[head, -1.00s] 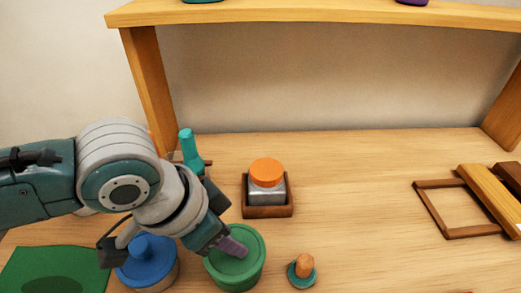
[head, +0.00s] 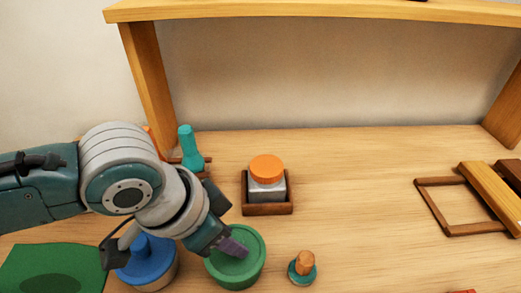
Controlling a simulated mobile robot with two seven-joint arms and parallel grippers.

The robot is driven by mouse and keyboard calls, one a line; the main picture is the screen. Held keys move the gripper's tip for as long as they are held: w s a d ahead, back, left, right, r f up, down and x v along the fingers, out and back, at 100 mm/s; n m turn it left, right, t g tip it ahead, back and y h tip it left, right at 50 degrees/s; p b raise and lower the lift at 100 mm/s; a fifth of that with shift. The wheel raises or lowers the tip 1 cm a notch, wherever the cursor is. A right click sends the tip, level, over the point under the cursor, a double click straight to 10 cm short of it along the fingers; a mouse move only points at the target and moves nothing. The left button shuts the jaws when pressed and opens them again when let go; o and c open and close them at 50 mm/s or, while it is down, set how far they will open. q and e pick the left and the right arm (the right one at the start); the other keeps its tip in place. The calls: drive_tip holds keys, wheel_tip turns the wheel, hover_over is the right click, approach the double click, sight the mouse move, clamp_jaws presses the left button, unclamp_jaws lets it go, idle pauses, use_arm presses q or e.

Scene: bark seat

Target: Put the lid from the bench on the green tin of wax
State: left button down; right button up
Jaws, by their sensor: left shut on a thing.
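The green tin of wax (head: 243,281) stands upright at the bottom middle of the head view. A round green lid (head: 252,243) with a raised rim appears to sit level on its top; the seam between them is too small to make out. My left gripper (head: 234,248) reaches down from the left over the middle of the lid and is shut at its centre. A purple part shows at the fingertips; I cannot tell whether it is a knob or a finger pad. The gripper hides the lid's left part. My right gripper is not in view.
A blue-lidded tin (head: 150,265) stands close left, partly behind my arm. An orange-capped jar (head: 266,171) sits in a wooden tray (head: 268,210). A small teal item with an orange top (head: 304,265) stands right. A wooden frame (head: 430,208) lies far right; bench between is clear.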

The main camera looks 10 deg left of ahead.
use_arm(q)
unclamp_jaws()
idle(0.5)
idle(0.3)
drive_tip(key=shift+r+p, duration=3.5)
drive_tip(key=shift+p, duration=0.4)
